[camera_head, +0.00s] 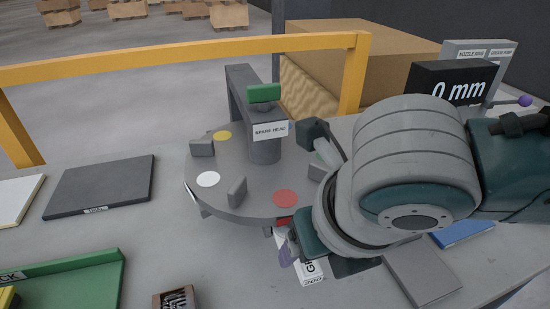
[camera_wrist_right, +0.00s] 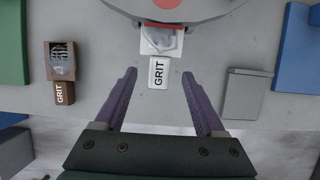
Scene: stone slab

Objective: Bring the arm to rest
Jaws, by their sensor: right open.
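My right arm (camera_head: 415,165) comes in from the right in the head view and bends down over the slab beside the round grey turntable (camera_head: 240,190). Its right gripper is mostly hidden behind the arm there, with one purple finger showing near the turntable's front edge. In the right wrist view my right gripper (camera_wrist_right: 159,74) is open, its two purple fingers apart with nothing held. A white block marked GRIT (camera_wrist_right: 158,74) lies beyond and between the fingertips on the slab; I see no contact. My left gripper is not in view.
The turntable carries a grey post labelled SPARE HEAD (camera_head: 265,148) and coloured dots. A yellow rail (camera_head: 180,52) runs behind. A black 0 mm display (camera_head: 450,82) stands at right. A dark plate (camera_head: 100,186), green tray (camera_head: 75,275) and brown box (camera_head: 175,300) lie left.

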